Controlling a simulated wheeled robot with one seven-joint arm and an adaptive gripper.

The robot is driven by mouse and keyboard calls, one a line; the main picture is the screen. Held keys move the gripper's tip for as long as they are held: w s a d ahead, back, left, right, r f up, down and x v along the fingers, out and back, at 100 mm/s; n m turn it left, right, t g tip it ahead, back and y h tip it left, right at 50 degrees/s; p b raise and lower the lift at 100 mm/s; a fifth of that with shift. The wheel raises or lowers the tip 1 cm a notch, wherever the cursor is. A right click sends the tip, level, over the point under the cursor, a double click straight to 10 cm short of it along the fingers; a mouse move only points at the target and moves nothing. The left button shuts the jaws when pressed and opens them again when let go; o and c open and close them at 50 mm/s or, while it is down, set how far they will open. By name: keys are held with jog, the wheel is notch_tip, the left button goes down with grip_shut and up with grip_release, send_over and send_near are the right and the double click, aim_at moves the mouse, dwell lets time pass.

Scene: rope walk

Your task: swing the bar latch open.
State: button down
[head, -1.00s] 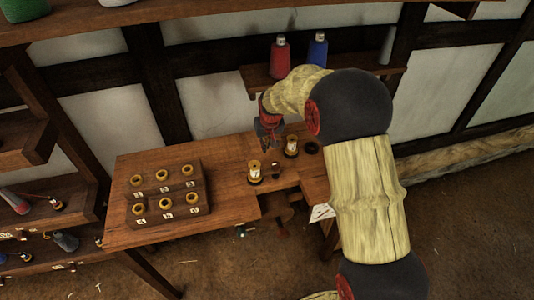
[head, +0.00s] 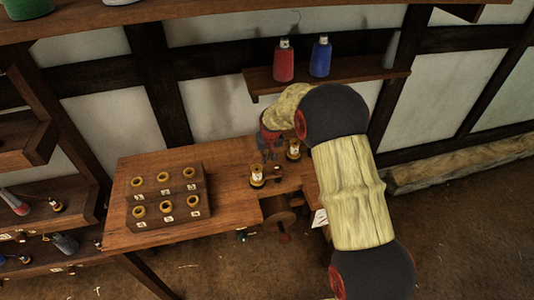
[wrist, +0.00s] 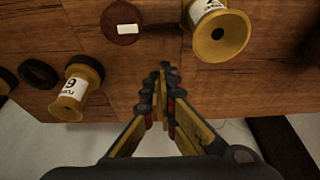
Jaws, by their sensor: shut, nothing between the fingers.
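A dark bar (wrist: 160,27) lies on the wooden bench top between a round brown disc with a blank white label (wrist: 122,24) and a spool marked 2 (wrist: 210,32). This may be the bar latch, but I cannot tell for certain; the top edge of the wrist view cuts off part of the area. My gripper (wrist: 165,72) is shut and empty, its fingertips apart from the bar in the wrist view. In the head view my gripper (head: 271,154) is low over the bench's back right, partly hidden by my arm.
A spool marked 9 (wrist: 73,92) and a dark ring (wrist: 38,73) are left of my fingers in the wrist view. A red bottle (head: 284,62) and blue bottle (head: 320,57) stand on the wall shelf.

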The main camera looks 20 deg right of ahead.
aim_at(273, 173)
jog(key=shift+x, duration=0.85)
jog(key=shift+s+f, duration=0.15)
jog(key=shift+f, duration=0.05)
jog(key=shift+s+r+b, duration=0.15)
jog(key=shift+s+b, duration=0.25)
jog(key=shift+s, duration=1.45)
jog(key=shift+s+a+n, duration=0.15)
jog(key=shift+s+n, duration=0.05)
jog(key=shift+n, duration=0.5)
jog(key=shift+s+a, duration=0.25)
jog(key=shift+s, duration=0.05)
jog(key=shift+y, duration=0.3)
jog(key=shift+w, duration=0.15)
